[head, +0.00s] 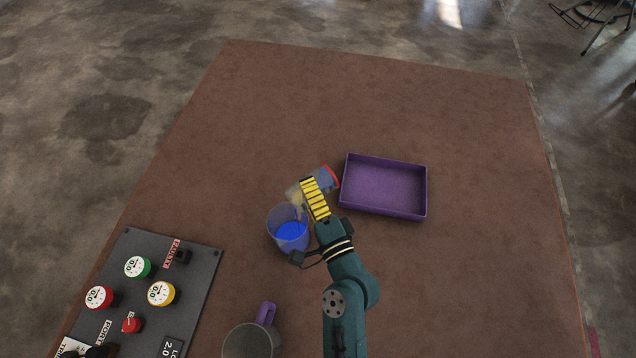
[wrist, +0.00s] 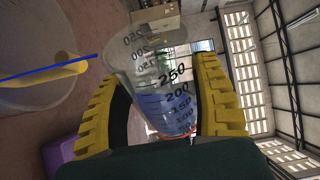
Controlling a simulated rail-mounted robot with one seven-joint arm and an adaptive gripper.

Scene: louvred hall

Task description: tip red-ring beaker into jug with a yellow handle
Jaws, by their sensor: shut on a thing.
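My gripper (head: 316,198) is shut on the clear red-ring beaker (head: 327,179). The beaker lies tilted well over, its red-ring end to the right and its mouth to the left, above the far rim of the jug. In the wrist view the beaker (wrist: 165,75) sits between both yellow fingers (wrist: 165,105), with dark graduations and blue liquid toward its ringed end. The clear jug (head: 285,241) stands on the mat with blue liquid inside. Its yellow handle (wrist: 45,76) shows in the wrist view. I cannot make out a stream between beaker and jug.
An empty purple tray (head: 424,195) lies right of the gripper. A grey jug with a purple handle (head: 266,314) stands near the front edge. A dark panel with dials and knobs (head: 205,262) lies at the lower left. The far brown mat (head: 300,95) is clear.

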